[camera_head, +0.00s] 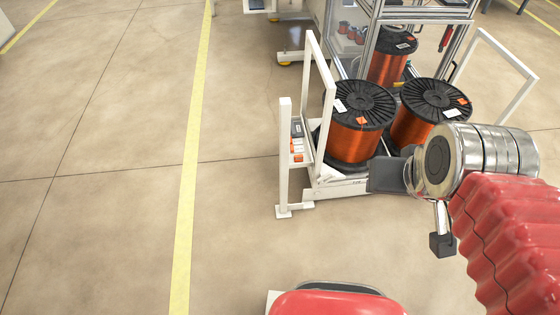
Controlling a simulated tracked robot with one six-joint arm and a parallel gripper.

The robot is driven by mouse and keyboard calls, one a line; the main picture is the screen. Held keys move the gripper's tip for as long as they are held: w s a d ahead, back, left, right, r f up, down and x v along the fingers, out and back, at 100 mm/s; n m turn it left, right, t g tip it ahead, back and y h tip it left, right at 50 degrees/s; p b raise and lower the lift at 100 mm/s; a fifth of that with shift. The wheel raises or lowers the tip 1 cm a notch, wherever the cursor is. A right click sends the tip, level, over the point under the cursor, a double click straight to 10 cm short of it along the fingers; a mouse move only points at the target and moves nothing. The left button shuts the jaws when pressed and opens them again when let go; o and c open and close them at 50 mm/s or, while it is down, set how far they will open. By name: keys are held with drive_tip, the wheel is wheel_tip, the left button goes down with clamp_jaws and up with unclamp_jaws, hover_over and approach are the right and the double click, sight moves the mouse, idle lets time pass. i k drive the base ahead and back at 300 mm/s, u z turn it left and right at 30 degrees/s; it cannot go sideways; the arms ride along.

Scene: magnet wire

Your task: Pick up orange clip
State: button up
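Several small orange items (298,157) sit on a little shelf on a white post, left of the wire spools. They are too small for me to tell which one is the orange clip. My gripper (413,210) is at the right, at the end of my red-sleeved arm. Its two dark fingers are spread wide apart, with nothing seen between them. In the picture it is to the right of and below the small shelf, apart from the orange items.
Large copper wire spools (354,138) with black flanges stand on a white-framed cart (344,187) beside my gripper. A white post (284,165) rises at the shelf. A metal frame (370,45) stands behind. The floor left of the post is clear, crossed by a yellow line (190,180).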

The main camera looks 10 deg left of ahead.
sight(298, 159)
drive_tip(key=u, duration=0.9)
drive_tip(key=i, duration=1)
drive_tip(key=u, duration=0.1)
